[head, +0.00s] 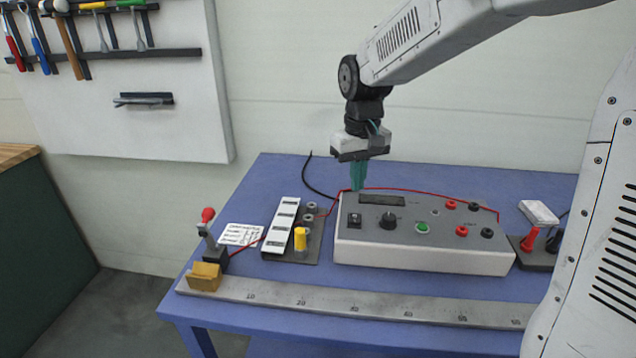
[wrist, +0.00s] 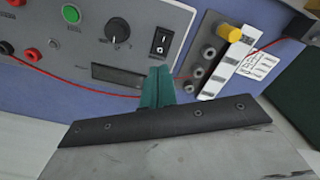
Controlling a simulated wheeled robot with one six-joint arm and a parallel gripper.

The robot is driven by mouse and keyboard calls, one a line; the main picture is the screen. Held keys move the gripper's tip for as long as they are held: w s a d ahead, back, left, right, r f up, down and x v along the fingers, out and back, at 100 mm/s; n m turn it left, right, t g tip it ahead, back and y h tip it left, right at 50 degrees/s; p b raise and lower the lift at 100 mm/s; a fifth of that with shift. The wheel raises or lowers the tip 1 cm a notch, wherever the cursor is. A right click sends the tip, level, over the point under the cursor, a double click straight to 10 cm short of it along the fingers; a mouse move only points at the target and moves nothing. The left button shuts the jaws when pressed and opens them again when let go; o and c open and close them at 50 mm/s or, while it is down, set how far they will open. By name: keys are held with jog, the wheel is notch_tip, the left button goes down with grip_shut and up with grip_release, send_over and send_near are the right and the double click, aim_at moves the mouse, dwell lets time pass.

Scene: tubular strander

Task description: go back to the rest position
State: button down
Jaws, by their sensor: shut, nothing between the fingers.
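My gripper (head: 359,175) hangs pointing down from my arm in the head view, with its teal fingers together and nothing between them. The fingertips are over the back left part of the grey control box (head: 420,258), near its rocker switch (head: 354,220). I cannot tell the exact height above the box. In the wrist view the closed teal fingers (wrist: 157,85) show just below the rocker switch (wrist: 161,40) and beside the dark display (wrist: 118,76).
The blue table (head: 268,180) also bears a terminal board with a yellow knob (head: 300,238), a toggle clamp with a red tip (head: 208,216), and a steel ruler (head: 350,306) along the front. A tool board (head: 150,80) hangs at left.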

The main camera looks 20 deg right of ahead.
jog(key=shift+g, duration=0.5)
jog(key=s, duration=0.2)
jog(key=s+f, duration=0.1)
jog(key=s, duration=0.1)
jog(key=shift+s+d, duration=0.2)
jog(key=shift+s, duration=0.15)
jog(key=s+d+r+t, duration=0.1)
jog(key=s+r, duration=0.1)
jog(key=s, duration=0.9)
jog(key=s+d+r+m+t, duration=0.1)
jog(key=s+r, duration=0.1)
jog(key=s, duration=1)
jog(key=shift+s+d+r, duration=0.15)
jog(key=shift+d+r, duration=0.15)
jog(key=shift+r, duration=0.05)
